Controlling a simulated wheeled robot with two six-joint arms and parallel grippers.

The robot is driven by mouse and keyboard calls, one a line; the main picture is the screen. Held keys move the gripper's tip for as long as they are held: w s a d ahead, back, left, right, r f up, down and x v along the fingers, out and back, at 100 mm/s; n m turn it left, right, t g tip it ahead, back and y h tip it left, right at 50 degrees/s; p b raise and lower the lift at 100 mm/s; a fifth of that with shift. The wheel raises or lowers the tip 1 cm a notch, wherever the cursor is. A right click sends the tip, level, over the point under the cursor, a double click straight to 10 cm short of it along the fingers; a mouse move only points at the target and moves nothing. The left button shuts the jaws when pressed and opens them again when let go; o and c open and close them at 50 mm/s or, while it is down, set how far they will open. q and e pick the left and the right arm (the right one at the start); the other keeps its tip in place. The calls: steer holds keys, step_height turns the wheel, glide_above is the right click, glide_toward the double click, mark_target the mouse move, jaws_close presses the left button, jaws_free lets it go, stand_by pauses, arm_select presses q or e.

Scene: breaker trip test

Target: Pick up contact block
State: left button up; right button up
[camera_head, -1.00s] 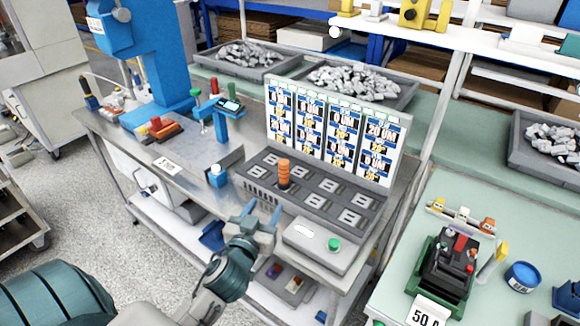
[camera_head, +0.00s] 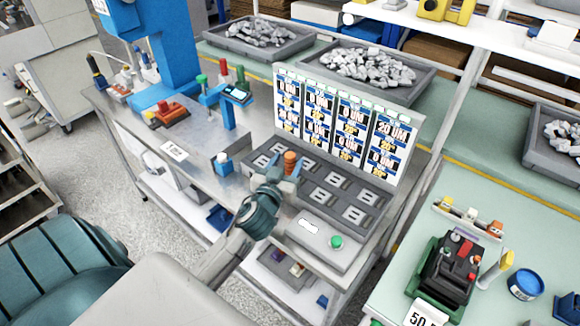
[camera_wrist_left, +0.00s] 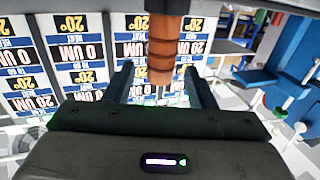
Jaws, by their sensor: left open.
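An orange-brown ribbed cylinder (camera_head: 290,160), apparently the contact block, stands upright on the grey slotted test panel (camera_head: 325,205). My left gripper (camera_head: 284,174) is open right in front of it, its fingers pointing at it in the head view. In the left wrist view the cylinder (camera_wrist_left: 163,50) comes down from the top edge between the two spread fingers of the left gripper (camera_wrist_left: 161,85), with room at both sides. The gripper partly hides the cylinder's lower part in the head view. My right gripper is not in view.
A label board (camera_head: 345,125) stands behind the panel. A box with a green button (camera_head: 336,242) is at the panel's front right. A blue stand (camera_head: 228,105) and a white-based blue knob (camera_head: 222,163) are to the left. A black breaker (camera_head: 450,265) sits on the right-hand table.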

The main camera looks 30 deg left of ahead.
arm_select(q)
steer(key=shift+p+x, duration=0.35)
steer(key=shift+x, duration=1)
steer(key=shift+s, duration=0.1)
jaws_close()
